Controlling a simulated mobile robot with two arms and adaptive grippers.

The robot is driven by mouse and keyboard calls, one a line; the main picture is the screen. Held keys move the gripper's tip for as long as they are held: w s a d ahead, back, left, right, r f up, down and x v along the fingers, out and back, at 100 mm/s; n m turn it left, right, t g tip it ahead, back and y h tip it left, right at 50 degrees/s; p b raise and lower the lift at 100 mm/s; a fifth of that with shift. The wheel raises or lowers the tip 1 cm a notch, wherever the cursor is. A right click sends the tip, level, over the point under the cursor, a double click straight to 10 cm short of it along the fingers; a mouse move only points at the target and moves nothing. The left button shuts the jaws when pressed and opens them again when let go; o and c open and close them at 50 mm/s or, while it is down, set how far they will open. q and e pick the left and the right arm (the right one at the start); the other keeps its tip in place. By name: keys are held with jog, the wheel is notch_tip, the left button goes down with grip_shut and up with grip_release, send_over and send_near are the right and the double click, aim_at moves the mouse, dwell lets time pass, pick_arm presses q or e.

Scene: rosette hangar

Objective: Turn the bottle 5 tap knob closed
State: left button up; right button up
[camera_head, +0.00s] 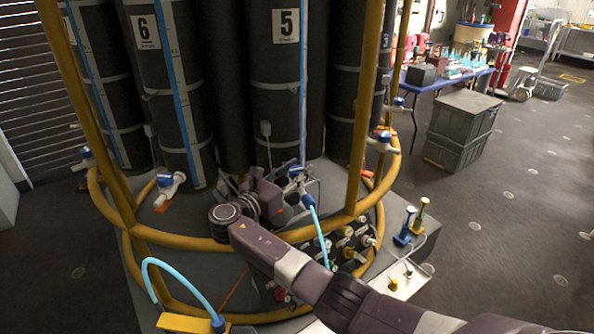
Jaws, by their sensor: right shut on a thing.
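Bottle 5 (275,100) is a tall dark cylinder with a white "5" label, standing upright in the middle of the rosette frame. Its tap (298,174), with white and blue parts, sits low at the front of the bottle, and a light blue hose (320,235) hangs below it. My right arm comes in from the lower right and bends back at the wrist. My right gripper (287,186) is at this tap, shut on its knob. The knob and fingertips are mostly hidden, so the knob's angle cannot be told. My left gripper is not in view.
Yellow rails (180,240) ring the bottles, with uprights in front. Bottle 6 (160,90) and its tap (168,186) stand to the left. A panel with several connectors (345,240) lies below right.

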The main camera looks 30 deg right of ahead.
jog(key=o, duration=1.2)
jog(key=v, duration=1.2)
